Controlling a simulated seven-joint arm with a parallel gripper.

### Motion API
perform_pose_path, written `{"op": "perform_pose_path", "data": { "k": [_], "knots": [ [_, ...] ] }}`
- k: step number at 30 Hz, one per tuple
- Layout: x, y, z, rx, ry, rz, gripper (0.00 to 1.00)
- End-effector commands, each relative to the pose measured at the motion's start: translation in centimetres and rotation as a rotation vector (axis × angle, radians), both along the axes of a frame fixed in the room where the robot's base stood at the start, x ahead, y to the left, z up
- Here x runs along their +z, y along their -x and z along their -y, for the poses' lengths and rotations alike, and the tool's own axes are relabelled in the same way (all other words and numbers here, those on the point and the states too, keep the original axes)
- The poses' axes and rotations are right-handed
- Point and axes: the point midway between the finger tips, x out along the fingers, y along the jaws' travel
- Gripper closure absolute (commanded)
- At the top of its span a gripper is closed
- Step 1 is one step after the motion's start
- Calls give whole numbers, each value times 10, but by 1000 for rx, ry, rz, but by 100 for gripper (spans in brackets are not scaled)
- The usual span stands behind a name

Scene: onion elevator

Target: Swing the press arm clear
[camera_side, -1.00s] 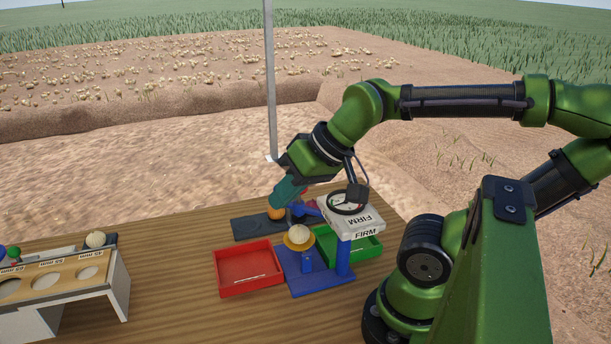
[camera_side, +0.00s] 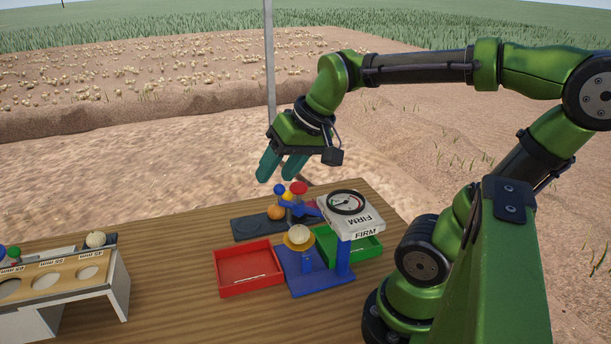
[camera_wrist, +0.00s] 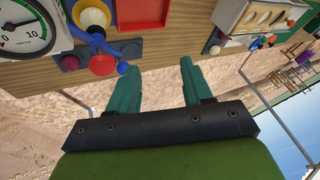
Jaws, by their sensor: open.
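The press stand has a blue base (camera_side: 318,281) and a white gauge head marked FIRM (camera_side: 362,222). The blue press arm (camera_side: 307,209) reaches out at the gauge's left, behind the pale onion (camera_side: 299,233) in its yellow cup. Blue knobs and a red round piece (camera_side: 298,187) show near its outer end. In the wrist view, the blue arm (camera_wrist: 97,42) runs between the onion (camera_wrist: 92,17) and a red ball-like piece (camera_wrist: 103,65). My gripper (camera_side: 277,178) is open and empty, above and behind these parts. Its fingers (camera_wrist: 158,66) are apart and touch nothing visible.
A red tray (camera_side: 248,289) stands left of the press, a green tray (camera_side: 369,253) behind it at right. A sizing board (camera_side: 62,276) stands far left. A pole (camera_side: 270,75) rises behind the table.

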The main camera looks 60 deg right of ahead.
Motion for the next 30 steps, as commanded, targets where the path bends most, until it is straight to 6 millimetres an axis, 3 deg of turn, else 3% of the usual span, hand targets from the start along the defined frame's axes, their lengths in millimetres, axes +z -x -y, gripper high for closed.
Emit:
{"op": "perform_pose_path", "data": {
  "k": [1,3,6,9,15,19,23,30],
  "knots": [
    [10,-14,23,-39,1,-62,49],
    [24,-24,51,-69,1,-148,49],
    [43,-32,85,-101,-13,-261,49],
    [61,-33,107,-112,-38,-346,49],
    [90,-26,104,-77,-81,-405,49],
    [86,-22,98,-52,-101,-425,49],
    [71,-24,95,-48,-99,-425,49],
    [21,-29,87,-49,-100,-425,49]
  ]
}}
